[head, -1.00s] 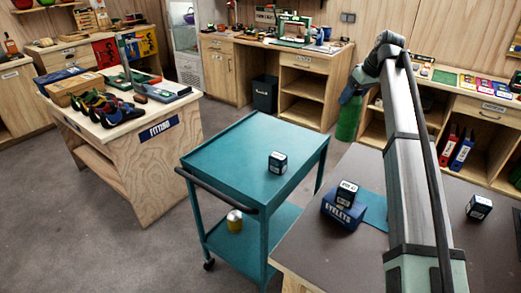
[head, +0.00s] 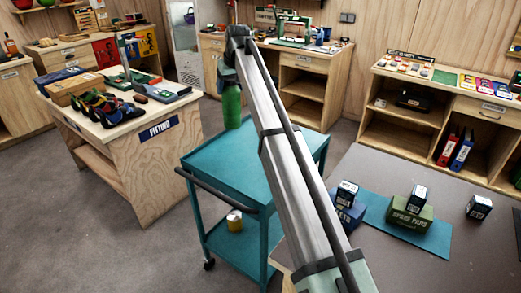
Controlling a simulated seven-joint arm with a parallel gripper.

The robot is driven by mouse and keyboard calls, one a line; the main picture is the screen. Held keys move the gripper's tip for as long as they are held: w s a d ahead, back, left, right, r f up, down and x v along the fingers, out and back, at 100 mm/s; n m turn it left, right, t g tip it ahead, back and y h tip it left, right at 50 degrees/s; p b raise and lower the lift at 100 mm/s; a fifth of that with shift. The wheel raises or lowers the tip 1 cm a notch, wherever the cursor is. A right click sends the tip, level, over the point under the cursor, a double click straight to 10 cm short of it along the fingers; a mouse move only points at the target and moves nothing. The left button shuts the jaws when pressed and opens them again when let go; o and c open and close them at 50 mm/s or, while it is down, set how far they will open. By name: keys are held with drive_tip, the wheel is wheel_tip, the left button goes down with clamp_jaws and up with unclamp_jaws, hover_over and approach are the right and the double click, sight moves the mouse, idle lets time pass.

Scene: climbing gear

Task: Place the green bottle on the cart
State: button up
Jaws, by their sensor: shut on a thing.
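The green bottle (head: 231,106) hangs upright from my gripper (head: 228,82), which is shut on its upper part. The teal cart (head: 213,162) stands in the middle of the head view, with a flat top and a lower shelf. The bottle's base shows against the cart's far left top edge; I cannot tell how high it is above the top or whether it is over it. My arm crosses in front of the cart's right part and hides some of its top. The gripper's fingers are small and partly hidden.
The dark table (head: 395,262) at right holds small boxes and a green spare pads box (head: 408,218) on a teal mat. The fitting bench (head: 157,160) with shoes stands left. The visible left part of the cart top is clear.

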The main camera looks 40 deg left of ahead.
drive_tip(key=s+a, duration=0.6)
drive_tip(key=a, duration=0.1)
wheel_tip(320, 180, down, 15)
idle(0.5)
drive_tip(key=o, duration=1.6)
drive_tip(key=shift+f, duration=0.1)
drive_tip(key=shift+o, duration=0.2)
drive_tip(key=v, duration=1.2)
drive_tip(key=shift+r, duration=0.2)
drive_tip(key=shift+s, duration=0.1)
